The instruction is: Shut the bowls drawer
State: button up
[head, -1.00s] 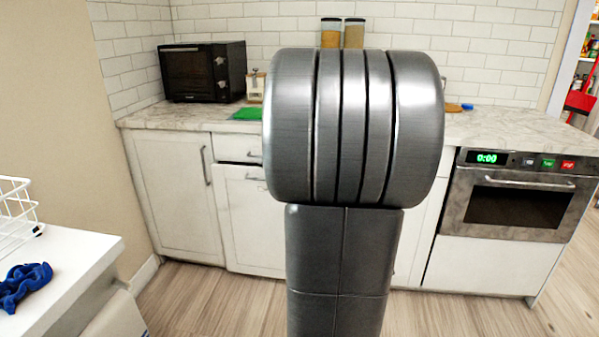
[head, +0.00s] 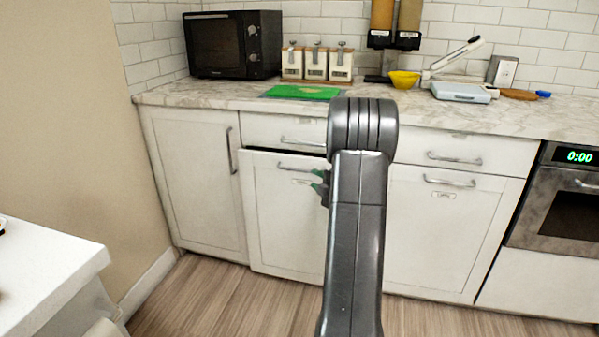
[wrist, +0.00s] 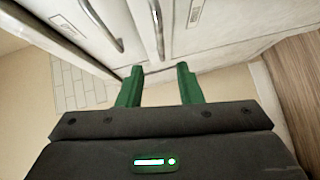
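A white lower front (head: 277,222) stands slightly out from the cabinet, with a dark gap along its top edge. It has a bar handle and a small label that I cannot read, so I cannot confirm that it is the bowls drawer. My arm hides its right part.
Upper drawer (head: 275,131), left door (head: 197,180) and right lower front (head: 440,240) look closed. An oven (head: 565,205) is at right. The counter (head: 215,92) holds a green board (head: 302,92) and canisters (head: 316,64). A white table (head: 50,262) is at near left. Wooden floor (head: 200,300) is clear.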

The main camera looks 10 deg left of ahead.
aim_at(301, 171)
jog(key=b+x, duration=0.1)
jog(key=x, duration=1)
jog(key=shift+w+a+b, duration=0.1)
jog(key=shift+w+b, duration=0.15)
jog(key=shift+b, duration=0.05)
jog(key=shift+c, duration=0.2)
grip_shut()
